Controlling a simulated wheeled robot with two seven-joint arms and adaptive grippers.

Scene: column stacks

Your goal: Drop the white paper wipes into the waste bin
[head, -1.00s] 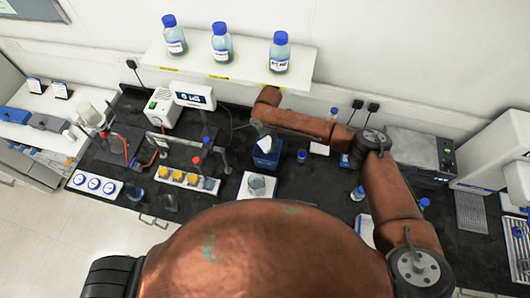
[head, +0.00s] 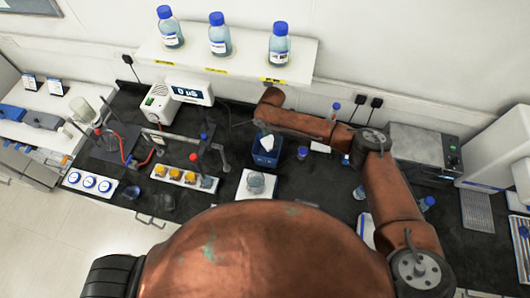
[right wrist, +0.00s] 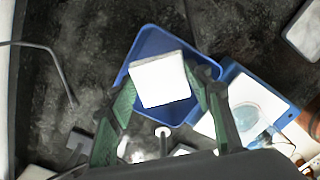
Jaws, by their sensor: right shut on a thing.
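A white paper wipe (right wrist: 160,80) shows as a pale square between my right gripper's green-padded fingers (right wrist: 162,92) in the right wrist view. The right gripper is shut on it. The blue waste bin (right wrist: 147,44) lies behind and around the wipe in that view. In the head view, the wipe (head: 266,142) shows at the mouth of the blue bin (head: 265,159), below my right forearm. I cannot tell how far inside the rim the wipe is. The right fingers are mostly hidden in the head view. My left gripper is not in view.
A white balance with a beaker (head: 256,184) stands just in front of the bin. A rack of yellow-capped jars (head: 175,176) and a thin stand are to the left. A small blue-capped bottle (head: 302,153) is right of the bin. Bottles stand on a shelf (head: 230,62) above.

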